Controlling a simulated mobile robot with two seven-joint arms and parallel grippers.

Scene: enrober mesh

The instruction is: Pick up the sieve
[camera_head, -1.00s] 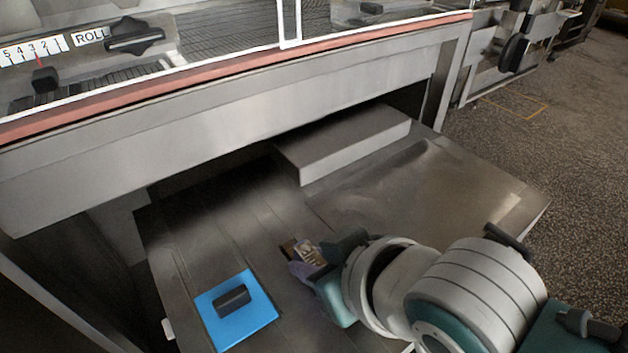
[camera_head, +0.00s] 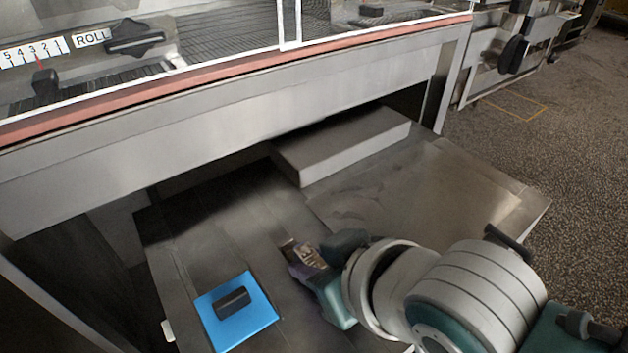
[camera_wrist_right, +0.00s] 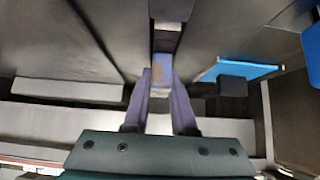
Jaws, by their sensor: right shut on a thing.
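No sieve with a clear mesh can be made out. My right gripper (camera_head: 303,262) is low over the steel surface, right of a blue square plate (camera_head: 236,312) with a black handle. Its purple fingers, also seen in the wrist view (camera_wrist_right: 160,95), are shut on a small brown-and-grey piece (camera_wrist_right: 162,68). This piece (camera_head: 289,248) shows only in part in the head view; I cannot tell whether it belongs to the sieve. The blue plate (camera_wrist_right: 238,70) is beside the fingers in the wrist view, apart from them. My left gripper is not in view.
The steel surface (camera_head: 430,195) lies under a machine with a long grey front panel (camera_head: 250,125) and a red edge strip. A grey raised block (camera_head: 345,145) stands at the back beneath the panel. Bare steel lies right of it, and open floor (camera_head: 560,140) beyond.

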